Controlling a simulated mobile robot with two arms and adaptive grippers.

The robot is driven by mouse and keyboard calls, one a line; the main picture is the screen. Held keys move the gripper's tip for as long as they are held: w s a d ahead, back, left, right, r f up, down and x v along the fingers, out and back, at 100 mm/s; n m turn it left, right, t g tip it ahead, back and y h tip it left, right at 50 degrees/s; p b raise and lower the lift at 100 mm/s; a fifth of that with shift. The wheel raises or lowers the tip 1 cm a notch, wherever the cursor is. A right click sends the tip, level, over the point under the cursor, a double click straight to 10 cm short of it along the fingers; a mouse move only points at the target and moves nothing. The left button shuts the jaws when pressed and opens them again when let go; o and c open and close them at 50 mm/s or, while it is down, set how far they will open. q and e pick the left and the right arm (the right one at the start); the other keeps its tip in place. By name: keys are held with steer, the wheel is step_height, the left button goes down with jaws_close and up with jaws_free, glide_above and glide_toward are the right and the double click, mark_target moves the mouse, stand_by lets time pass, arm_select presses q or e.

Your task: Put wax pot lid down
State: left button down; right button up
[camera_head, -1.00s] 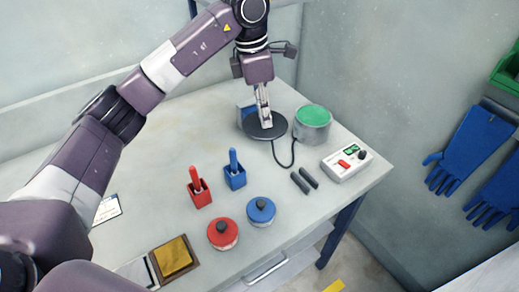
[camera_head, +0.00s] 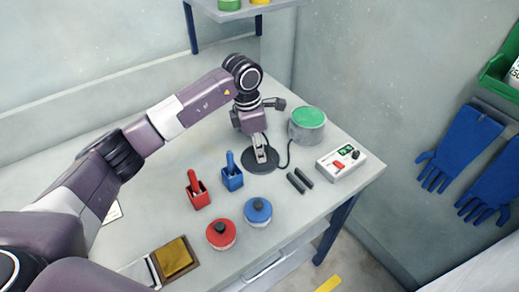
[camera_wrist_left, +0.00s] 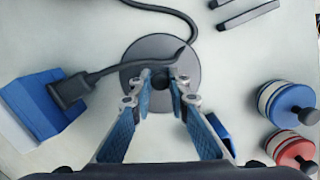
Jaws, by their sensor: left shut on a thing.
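My left gripper (camera_head: 260,155) is shut on the knob of a dark round lid (camera_head: 252,166). The lid is low over the bench or resting on it; I cannot tell which. In the left wrist view the fingertips (camera_wrist_left: 168,85) close on the knob, and the lid (camera_wrist_left: 145,48) lies flat beyond them. A dark cable (camera_wrist_left: 183,22) shows across the lid's face. The wax pot (camera_head: 307,130), a grey pot with a green top, stands uncovered to the right of and behind the lid. My right gripper is not in view.
A white control box (camera_head: 341,163) and two dark bars (camera_head: 299,181) lie right of the lid. Blue (camera_head: 232,180) and red (camera_head: 197,194) holders stand in front-left. Blue (camera_head: 258,211) and red (camera_head: 221,234) jars are nearer. A blue block (camera_wrist_left: 25,112) lies left in the wrist view.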

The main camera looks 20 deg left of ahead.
mark_target(253, 159)
arm_select(q)
steer(key=shift+f, duration=0.2)
steer(key=c, duration=1.8)
jaws_free()
steer(key=shift+c, duration=0.2)
steer(key=shift+r, duration=0.15)
step_height(253, 159, up, 12)
steer(key=a+b, duration=0.1)
steer(key=b, duration=0.1)
steer(key=shift+s+a+b, duration=0.25)
steer(key=shift+s+b, duration=0.15)
steer(key=shift+s, duration=0.05)
